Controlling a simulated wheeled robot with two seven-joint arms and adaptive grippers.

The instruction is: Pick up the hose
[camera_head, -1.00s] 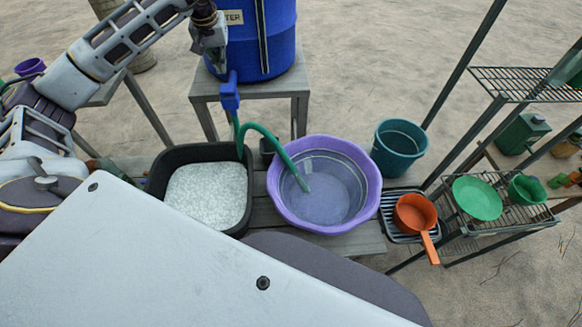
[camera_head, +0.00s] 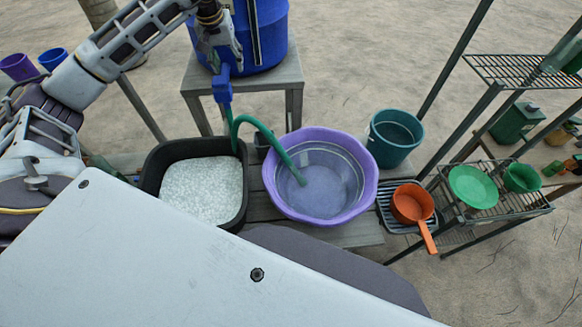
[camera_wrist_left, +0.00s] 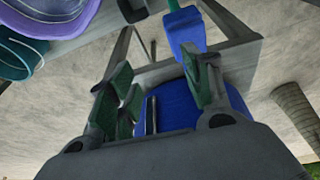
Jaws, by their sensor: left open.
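The green hose (camera_head: 262,131) runs from the blue tap (camera_head: 222,90) in an arch to the right, its free end inside the purple basin (camera_head: 279,204). My left gripper (camera_head: 224,60) is open and empty, just above the tap and in front of the blue barrel (camera_head: 268,30), apart from the hose. In the left wrist view its fingers (camera_wrist_left: 158,82) are spread, with the barrel (camera_wrist_left: 180,108) behind them and the tap (camera_wrist_left: 187,32) near the right finger. Most of the hose is out of the wrist view. My right gripper is not in view.
A black tub (camera_head: 240,215) of white granules sits left of the basin on the grey bench. A teal bucket (camera_head: 394,137) and an orange pan (camera_head: 412,203) on a dark rack stand to the right. A wire shelf (camera_head: 490,218) holds green dishes. The barrel stands on a stool (camera_head: 285,78).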

